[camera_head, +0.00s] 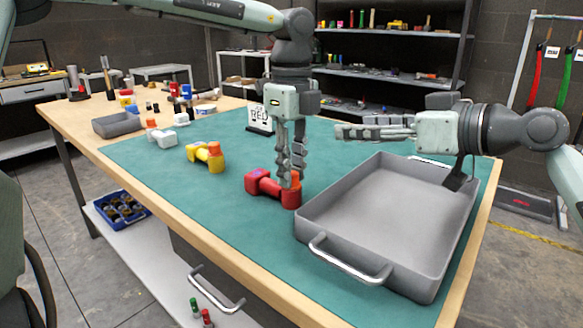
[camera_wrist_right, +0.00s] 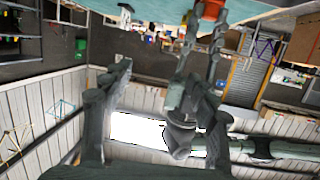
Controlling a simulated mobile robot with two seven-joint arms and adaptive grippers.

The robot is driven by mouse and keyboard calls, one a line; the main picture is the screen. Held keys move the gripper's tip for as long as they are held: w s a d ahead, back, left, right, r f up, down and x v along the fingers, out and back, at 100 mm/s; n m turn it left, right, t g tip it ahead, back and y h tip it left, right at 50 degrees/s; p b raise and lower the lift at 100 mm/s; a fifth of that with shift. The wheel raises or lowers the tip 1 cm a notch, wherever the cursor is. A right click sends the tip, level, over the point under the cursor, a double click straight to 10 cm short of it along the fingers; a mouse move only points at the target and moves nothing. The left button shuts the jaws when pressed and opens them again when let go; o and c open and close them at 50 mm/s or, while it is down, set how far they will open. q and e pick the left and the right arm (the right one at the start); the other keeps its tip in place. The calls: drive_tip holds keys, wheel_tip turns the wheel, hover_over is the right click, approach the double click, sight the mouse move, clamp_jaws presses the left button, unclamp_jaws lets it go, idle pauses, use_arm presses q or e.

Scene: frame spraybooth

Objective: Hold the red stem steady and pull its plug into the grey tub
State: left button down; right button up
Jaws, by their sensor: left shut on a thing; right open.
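The red stem (camera_head: 264,184) lies on the green mat, with its upright red end (camera_head: 291,199) beside the grey tub. An orange plug (camera_head: 295,177) sits at the top of that end. My left gripper (camera_head: 292,178) points down from above, its fingers shut around the orange plug. The plug (camera_wrist_right: 211,9) also shows between its fingers in the right wrist view. The grey tub (camera_head: 398,268) is empty and stands right of the stem. My right gripper (camera_head: 340,131) is open and empty, pointing left above the tub's far side.
A yellow stem (camera_head: 203,153) and a white stem (camera_head: 160,137), both with orange plugs, lie further left on the mat. A small sign (camera_head: 260,120) stands behind the left gripper. A grey bin (camera_head: 117,124) is at the bench's left. Mat in front of the stems is clear.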

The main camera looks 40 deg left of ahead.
sight(274, 188)
drive_tip(key=s+a+f+n+g+h, duration=0.1)
drive_tip(key=f, duration=0.1)
drive_tip(key=s+a+f+g+h, duration=0.1)
drive_tip(key=s+a+f, duration=0.1)
drive_tip(key=f, duration=0.1)
drive_tip(key=s+a+f+n+g, duration=0.1)
drive_tip(key=a+f, duration=0.1)
drive_tip(key=f, duration=0.1)
drive_tip(key=shift+s+a+n+h, duration=0.25)
drive_tip(key=shift+n+h, duration=0.05)
drive_tip(key=shift+h, duration=0.1)
drive_tip(key=shift+x, duration=5)
drive_tip(key=shift+d+f, duration=0.1)
drive_tip(key=shift+c, duration=0.2)
drive_tip(key=c, duration=0.6)
drive_tip(key=shift+c, duration=0.5)
use_arm(q)
drive_tip(key=shift+s, duration=0.1)
use_arm(e)
drive_tip(key=shift+w, duration=0.1)
use_arm(q)
drive_tip(key=c, duration=1.9)
unclamp_jaws()
clamp_jaws()
